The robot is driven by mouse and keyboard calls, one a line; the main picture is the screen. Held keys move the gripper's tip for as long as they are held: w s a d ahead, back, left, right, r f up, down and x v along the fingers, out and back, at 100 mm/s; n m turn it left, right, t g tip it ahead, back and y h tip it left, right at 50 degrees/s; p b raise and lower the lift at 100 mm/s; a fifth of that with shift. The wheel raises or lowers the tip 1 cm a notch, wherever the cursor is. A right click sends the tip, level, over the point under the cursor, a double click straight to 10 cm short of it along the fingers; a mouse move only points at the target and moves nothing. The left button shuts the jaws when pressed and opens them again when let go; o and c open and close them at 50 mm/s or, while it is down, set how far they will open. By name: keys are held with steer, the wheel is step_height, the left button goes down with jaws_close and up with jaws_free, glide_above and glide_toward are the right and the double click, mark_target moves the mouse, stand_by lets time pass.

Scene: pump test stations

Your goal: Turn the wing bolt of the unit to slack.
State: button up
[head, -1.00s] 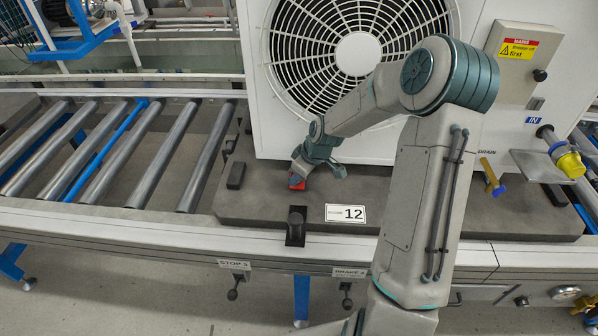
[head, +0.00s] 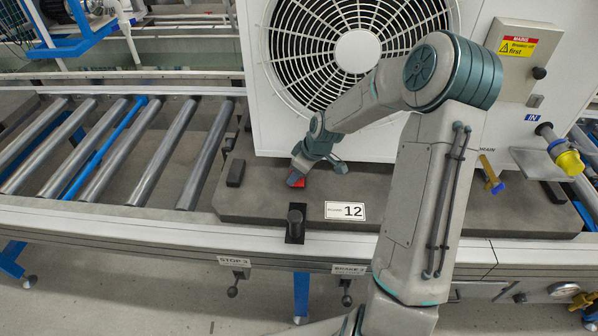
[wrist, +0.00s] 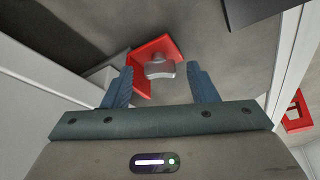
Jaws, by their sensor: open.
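The unit is a large white cabinet (head: 480,100) with a round fan grille, standing on a grey pallet (head: 400,205). At its foot is a red bracket (head: 299,183), partly hidden by my gripper in the head view. In the wrist view the red bracket (wrist: 152,52) carries a small silver wing bolt (wrist: 160,70). My gripper (wrist: 160,82) is open, with its blue fingers on either side of the wing bolt and a gap on both sides. Whether the fingertips reach fully around it I cannot tell. In the head view my gripper (head: 312,176) is low beside the cabinet.
A second red bracket (wrist: 296,112) shows at the right of the wrist view. A dark block (head: 236,173) and a black post (head: 296,222) are near my gripper. A roller conveyor (head: 140,150) runs left.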

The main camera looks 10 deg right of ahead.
steer(key=p+v, duration=0.2)
steer(key=v, duration=1.1)
steer(key=shift+s+r, duration=0.15)
steer(key=shift+s, duration=0.05)
steer(key=shift+d, duration=0.1)
steer(key=c, duration=0.5)
steer(key=a+m+h+b, duration=0.7)
steer(key=m+b, duration=0.5)
steer(key=m, duration=0.6)
steer(key=shift+y, duration=0.3)
steer(key=b+x, duration=0.1)
steer(key=x, duration=0.3)
steer(key=a+b+x, duration=0.1)
steer(key=x, duration=0.3)
steer(key=b+x, duration=0.1)
steer(key=x, duration=0.4)
steer(key=shift+w+a+f+b, duration=0.15)
steer(key=shift+w+f+b, duration=0.05)
steer(key=shift+w+b, duration=0.1)
